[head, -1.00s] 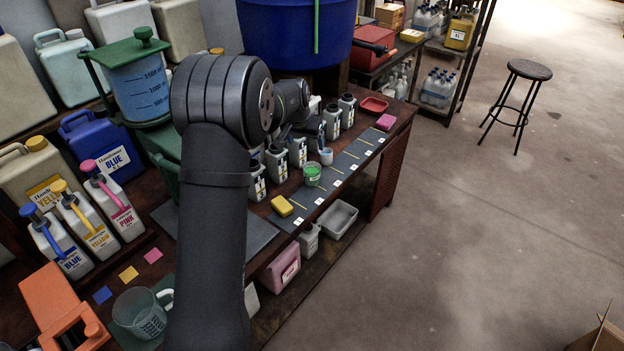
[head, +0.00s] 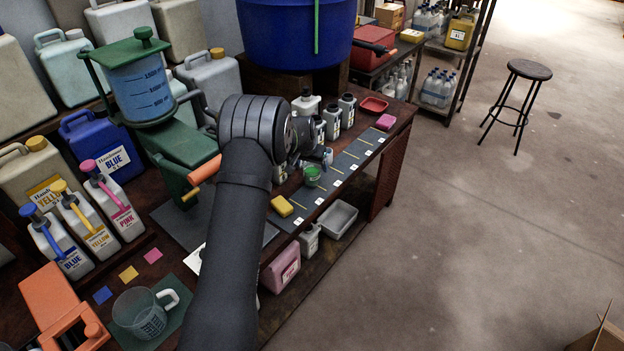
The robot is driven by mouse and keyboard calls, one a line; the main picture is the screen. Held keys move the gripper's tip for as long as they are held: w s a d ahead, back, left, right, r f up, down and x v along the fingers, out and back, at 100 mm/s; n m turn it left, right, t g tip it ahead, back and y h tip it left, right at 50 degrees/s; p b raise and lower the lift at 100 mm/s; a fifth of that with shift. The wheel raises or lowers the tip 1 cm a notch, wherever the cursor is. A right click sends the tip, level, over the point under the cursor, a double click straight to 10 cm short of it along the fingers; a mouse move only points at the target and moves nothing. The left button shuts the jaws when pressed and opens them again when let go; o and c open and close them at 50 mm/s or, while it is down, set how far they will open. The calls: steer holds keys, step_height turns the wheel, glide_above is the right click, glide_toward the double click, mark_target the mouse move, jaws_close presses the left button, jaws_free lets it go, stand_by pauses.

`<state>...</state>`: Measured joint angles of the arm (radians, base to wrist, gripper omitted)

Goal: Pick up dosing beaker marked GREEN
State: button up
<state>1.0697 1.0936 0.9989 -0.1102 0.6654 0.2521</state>
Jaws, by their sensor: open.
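A small beaker with green in it (head: 313,176) stands on the dark strip along the bench's front edge. It is too small for me to read any marking on it. My arm reaches over the bench, and my gripper (head: 322,156) is just behind and slightly right of the green beaker in the picture. My gripper is open, but its fingers are small and partly hidden by my own wrist. I cannot tell how close they are to the beaker. It does not hold the green beaker.
Several grey bottles (head: 332,120) stand in a row behind the strip. A clear jug (head: 140,318) stands at front left. The strip's right part is clear.

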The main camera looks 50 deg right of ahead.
mark_target(312, 168)
steer(key=shift+x, duration=1.5)
steer(key=shift+a, duration=0.1)
steer(key=c, duration=1.5)
steer(key=shift+o, duration=0.2)
